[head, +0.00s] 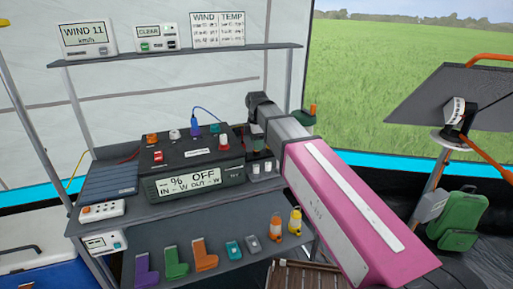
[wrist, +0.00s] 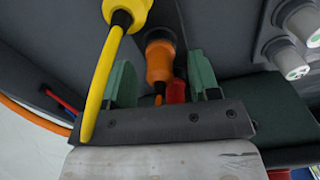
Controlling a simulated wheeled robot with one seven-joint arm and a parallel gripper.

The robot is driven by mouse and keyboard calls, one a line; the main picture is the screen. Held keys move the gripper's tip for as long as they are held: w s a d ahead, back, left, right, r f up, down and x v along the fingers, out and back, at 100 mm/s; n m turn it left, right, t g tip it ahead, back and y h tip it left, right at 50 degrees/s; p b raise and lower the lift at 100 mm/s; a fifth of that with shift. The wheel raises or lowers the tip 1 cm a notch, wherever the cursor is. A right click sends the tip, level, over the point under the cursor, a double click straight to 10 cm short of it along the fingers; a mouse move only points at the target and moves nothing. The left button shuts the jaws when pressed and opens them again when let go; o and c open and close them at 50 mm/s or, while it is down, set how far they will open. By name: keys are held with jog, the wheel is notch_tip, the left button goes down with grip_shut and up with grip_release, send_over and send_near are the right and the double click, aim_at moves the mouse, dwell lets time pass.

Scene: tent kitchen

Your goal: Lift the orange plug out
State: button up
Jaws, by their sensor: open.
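In the wrist view the orange plug (wrist: 160,62), with a dark collar at its top, sits between the two green fingers of my gripper (wrist: 161,72). The fingers are apart, with gaps visible on both sides of the plug. The plug's lower end is partly hidden by the gripper's dark crossbar. A yellow plug with a yellow lead (wrist: 104,62) passes close in front of the left finger. In the head view my arm hides most of the gripper, at the right end of the black power box (head: 185,150).
Two pale round plugs (wrist: 300,22) are at the wrist view's upper right, and a red part (wrist: 176,92) is behind the orange plug. An upper shelf (head: 180,54) holds displays.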

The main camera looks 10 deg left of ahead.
jog(key=shift+f, duration=0.35)
jog(key=c, duration=1)
jog(key=shift+r, duration=0.1)
